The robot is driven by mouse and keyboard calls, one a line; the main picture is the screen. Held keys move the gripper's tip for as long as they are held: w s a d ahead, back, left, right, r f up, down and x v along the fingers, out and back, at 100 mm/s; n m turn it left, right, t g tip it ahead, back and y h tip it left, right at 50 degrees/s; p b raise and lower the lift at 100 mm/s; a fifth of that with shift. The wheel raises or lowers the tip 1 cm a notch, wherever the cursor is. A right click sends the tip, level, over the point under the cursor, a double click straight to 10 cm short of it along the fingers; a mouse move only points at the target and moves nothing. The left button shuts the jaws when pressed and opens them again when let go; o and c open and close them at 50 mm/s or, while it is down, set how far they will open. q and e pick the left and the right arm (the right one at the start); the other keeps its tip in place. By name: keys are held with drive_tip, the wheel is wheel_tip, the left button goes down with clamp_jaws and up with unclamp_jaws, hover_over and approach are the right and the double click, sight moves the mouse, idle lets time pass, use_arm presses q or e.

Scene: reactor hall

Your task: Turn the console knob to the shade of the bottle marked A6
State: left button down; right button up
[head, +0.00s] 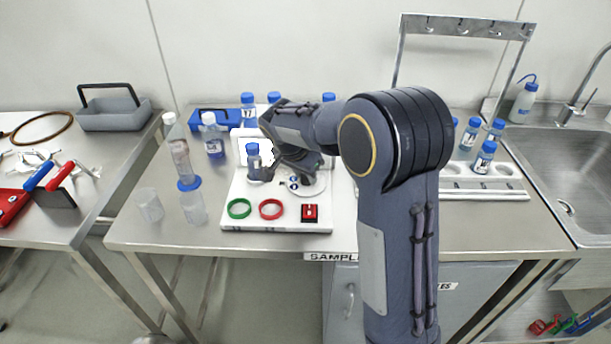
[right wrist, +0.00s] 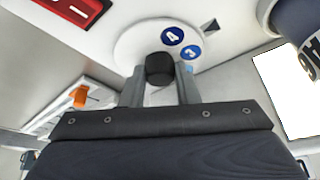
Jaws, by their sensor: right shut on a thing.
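The white console (head: 235,222) stands on the middle table. Its round dial plate (right wrist: 130,45) has blue number discs; I read 4 (right wrist: 172,36) and 3 (right wrist: 191,52). The dark console knob (right wrist: 160,68) is between the fingers of my right gripper (right wrist: 160,85), which is shut on it. In the head view the right gripper (head: 292,172) is over the dial, and my arm hides the knob. A blue-capped bottle (head: 253,160) stands on the console, left of the gripper; its label is unreadable. My left gripper is out of view.
The console also carries a green ring (head: 239,208), a red ring (head: 270,208) and a red switch (head: 310,213). A bottle marked 17 (head: 248,112) stands behind. More bottles (head: 484,157) stand by a white rack (head: 500,192) at right. Clear cups stand left of the console.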

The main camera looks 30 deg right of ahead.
sight(293, 186)
drive_tip(key=m+g, duration=0.1)
drive_tip(key=m, duration=0.2)
drive_tip(key=m+g+p, duration=0.1)
drive_tip(key=m, duration=0.2)
drive_tip(key=shift+w+h, duration=0.2)
drive_tip(key=shift+h, duration=0.1)
idle(0.4)
drive_tip(key=o, duration=1)
drive_tip(key=v, duration=0.8)
drive_tip(key=shift+w, duration=0.1)
